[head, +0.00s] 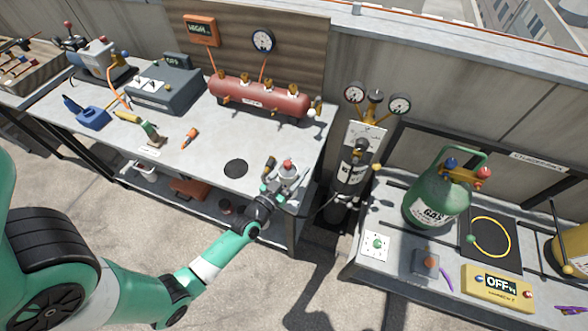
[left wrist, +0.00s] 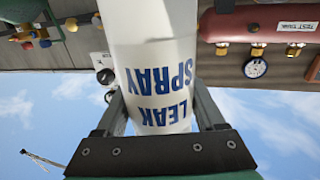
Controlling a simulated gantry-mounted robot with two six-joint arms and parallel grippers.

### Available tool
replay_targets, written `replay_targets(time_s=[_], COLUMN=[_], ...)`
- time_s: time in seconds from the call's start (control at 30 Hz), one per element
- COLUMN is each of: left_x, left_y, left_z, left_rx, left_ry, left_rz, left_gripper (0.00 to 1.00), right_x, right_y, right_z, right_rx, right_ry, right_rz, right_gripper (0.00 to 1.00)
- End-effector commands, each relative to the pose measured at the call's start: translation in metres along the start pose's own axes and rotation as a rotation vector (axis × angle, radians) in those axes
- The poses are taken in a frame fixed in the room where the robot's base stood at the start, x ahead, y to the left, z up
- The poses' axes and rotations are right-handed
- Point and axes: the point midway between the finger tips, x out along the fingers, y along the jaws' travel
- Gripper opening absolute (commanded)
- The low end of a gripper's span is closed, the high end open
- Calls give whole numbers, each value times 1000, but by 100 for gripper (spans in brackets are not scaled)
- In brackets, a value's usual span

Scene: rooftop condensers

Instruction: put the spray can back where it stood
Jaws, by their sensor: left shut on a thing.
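The spray can (left wrist: 158,75) is white with blue "LEAK SPRAY" lettering, which reads upside down in the left wrist view. In the head view the can (head: 288,169), topped in red, is at the right front corner of the workbench (head: 210,130), partly hidden by my gripper. My left gripper (head: 275,188) is shut on it, one finger on each side. The can's height over the bench is hard to tell. A bare black round disc (head: 236,169) lies on the bench, left of the can. My right gripper is not in view.
A red tank (head: 260,97) with brass valves stands at the back of the bench. A small dark and brass item (head: 268,167) is close to the gripper. An orange-handled tool (head: 189,138) lies farther left. A gauge stand (head: 355,165) rises beyond the bench's right edge.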

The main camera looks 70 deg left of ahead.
Motion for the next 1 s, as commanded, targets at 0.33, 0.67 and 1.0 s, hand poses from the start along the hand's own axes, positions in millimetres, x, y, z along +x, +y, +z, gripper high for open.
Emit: replay_targets(time_s=[0.33,0.67,1.0], left_x=[0,-33,-108], left_y=[0,0,1], left_z=[0,-4,-4], left_rx=[0,0,0], left_ry=[0,-4,-3], left_rz=[0,0,2], left_gripper=[100,100,100], right_x=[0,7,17], right_y=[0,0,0], right_z=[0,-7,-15], right_rx=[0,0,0], right_ry=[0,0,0], right_rz=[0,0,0], right_gripper=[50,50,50])
